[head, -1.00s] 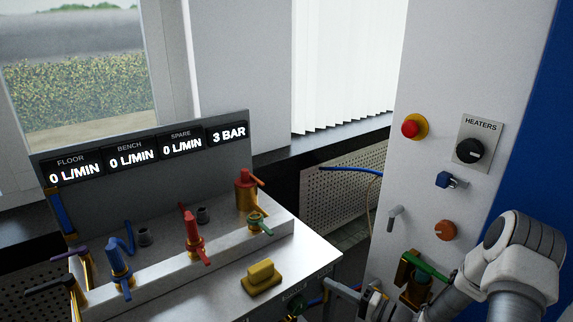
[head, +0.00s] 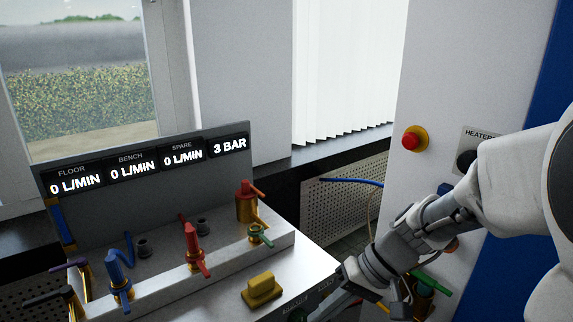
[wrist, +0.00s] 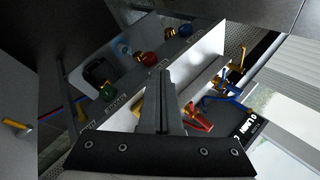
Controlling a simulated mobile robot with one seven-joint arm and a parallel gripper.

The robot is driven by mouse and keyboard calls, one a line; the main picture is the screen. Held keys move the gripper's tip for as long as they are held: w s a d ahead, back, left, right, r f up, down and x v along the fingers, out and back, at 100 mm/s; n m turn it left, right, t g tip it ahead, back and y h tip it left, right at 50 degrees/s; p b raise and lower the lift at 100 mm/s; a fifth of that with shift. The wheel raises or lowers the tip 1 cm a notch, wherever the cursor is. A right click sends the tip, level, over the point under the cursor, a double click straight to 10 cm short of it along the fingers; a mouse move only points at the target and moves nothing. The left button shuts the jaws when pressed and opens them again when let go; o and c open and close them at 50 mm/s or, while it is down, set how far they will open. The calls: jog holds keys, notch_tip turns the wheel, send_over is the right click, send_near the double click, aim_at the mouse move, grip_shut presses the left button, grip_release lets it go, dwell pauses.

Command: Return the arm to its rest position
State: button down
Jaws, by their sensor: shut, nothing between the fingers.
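My arm (head: 440,215) reaches in from the right edge of the head view and slopes down to the left. Its lower end, with my gripper, is by the front right corner of the valve bench (head: 310,262), and the fingertips are hard to make out there. In the wrist view my gripper (wrist: 166,74) shows its two fingers together with nothing between them. The bench with its coloured valves lies beyond the fingers, and the gap to it cannot be told.
The bench carries a blue valve (head: 119,275), a red valve (head: 194,247), a brass valve with red handle (head: 246,203) and a yellow knob (head: 262,288). A display panel (head: 150,165) stands behind. A grey cabinet with a red button (head: 413,138) is right, partly covered by my arm.

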jog(key=s+d+r+m+t+h, duration=0.1)
jog(key=s+d+r+t+h, duration=0.5)
jog(key=s+d+r+h, duration=0.3)
notch_tip(320, 180, up, 14)
jog(key=a+y+p, duration=0.1)
jog(key=p, duration=1.2)
jog(key=shift+a+r+p, duration=0.15)
jog(key=shift+r+p, duration=0.05)
jog(key=shift+p, duration=0.15)
jog(key=shift+a, duration=0.15)
